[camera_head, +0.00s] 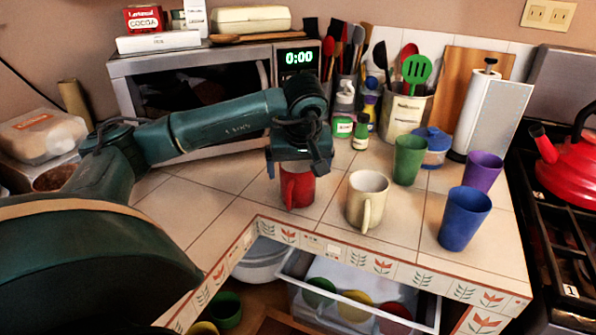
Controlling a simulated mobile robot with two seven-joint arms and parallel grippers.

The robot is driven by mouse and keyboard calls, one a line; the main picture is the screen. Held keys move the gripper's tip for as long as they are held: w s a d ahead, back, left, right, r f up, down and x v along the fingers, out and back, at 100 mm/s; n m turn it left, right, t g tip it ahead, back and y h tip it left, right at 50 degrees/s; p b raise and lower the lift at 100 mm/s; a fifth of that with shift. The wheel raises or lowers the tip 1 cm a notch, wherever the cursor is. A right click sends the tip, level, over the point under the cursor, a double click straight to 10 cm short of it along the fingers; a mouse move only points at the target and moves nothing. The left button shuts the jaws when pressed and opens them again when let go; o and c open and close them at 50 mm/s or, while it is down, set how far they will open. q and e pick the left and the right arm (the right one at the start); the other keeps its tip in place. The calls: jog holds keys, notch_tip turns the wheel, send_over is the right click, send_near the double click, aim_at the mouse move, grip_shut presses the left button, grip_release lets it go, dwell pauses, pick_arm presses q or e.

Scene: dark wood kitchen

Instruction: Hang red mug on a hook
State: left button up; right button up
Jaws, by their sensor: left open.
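The red mug (298,190) stands upright on the tiled counter, in front of the microwave. My left gripper (300,168) points down at the mug's top and is open. It covers the rim, and I cannot tell whether the fingers are around the mug or only above it. A handle shows faintly on the mug's front side. No hook can be made out in the head view. My right gripper is not in view.
A cream mug (366,201) stands right of the red mug. Green (409,160), blue (464,218) and purple (483,171) cups stand farther right. The microwave (190,85) and utensil holder (407,111) are behind. An open drawer (350,290) sits below the counter's tiled front edge.

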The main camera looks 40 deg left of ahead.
pick_arm(q)
jog(key=p+v, duration=0.1)
jog(key=v, duration=1)
jog(key=shift+w+d+r, duration=0.2)
jog(key=shift+w+r, duration=0.1)
jog(key=shift+r, duration=0.05)
